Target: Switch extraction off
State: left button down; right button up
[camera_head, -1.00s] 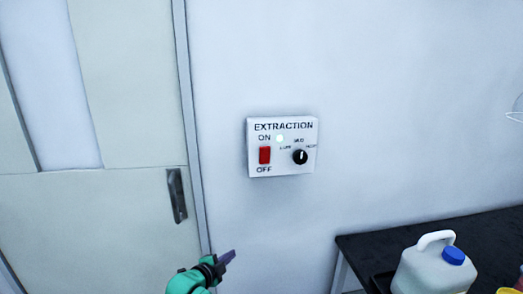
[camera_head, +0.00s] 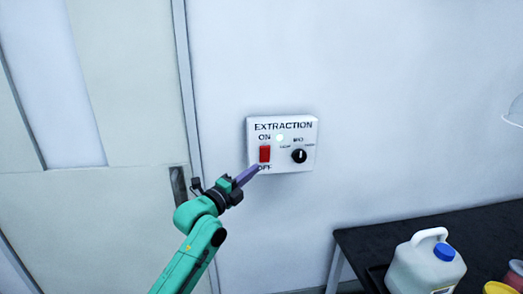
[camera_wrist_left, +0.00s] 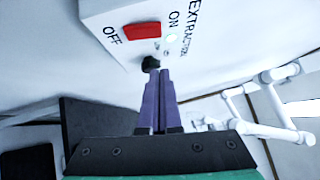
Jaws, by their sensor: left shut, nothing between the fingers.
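The white extraction box (camera_head: 284,120) is fixed to the wall, marked ON above and OFF below a red rocker switch (camera_head: 265,154). A small white lamp (camera_head: 279,138) beside ON looks lit. A black dial (camera_head: 299,156) sits to the right of the switch. My left gripper (camera_head: 256,168) is shut and empty, its purple fingertips in front of the OFF label, just below the switch. In the left wrist view the shut fingers (camera_wrist_left: 157,73) point at the box, with the red switch (camera_wrist_left: 142,31) beyond their tips. I cannot tell whether they touch the box.
A door with a dark handle (camera_head: 178,188) is to the left. A black bench (camera_head: 390,235) at the lower right bears a white jug with a blue cap (camera_head: 428,262). The wall around the box is clear.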

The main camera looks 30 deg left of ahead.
pick_arm(q)
jog(key=p, duration=0.3)
send_near(269, 149)
jog(key=w+d, duration=0.3)
jog(key=shift+w+a+r, duration=0.25)
jog(key=shift+w+a, duration=0.05)
jog(key=shift+w, duration=0.2)
jog(key=shift+w+a+r, duration=0.3)
jog(key=shift+w+a, duration=0.05)
jog(key=shift+w, duration=0.15)
jog(key=shift+w+a+f+p, duration=0.15)
jog(key=shift+w+a+p, duration=0.2)
jog(key=shift+a, duration=0.1)
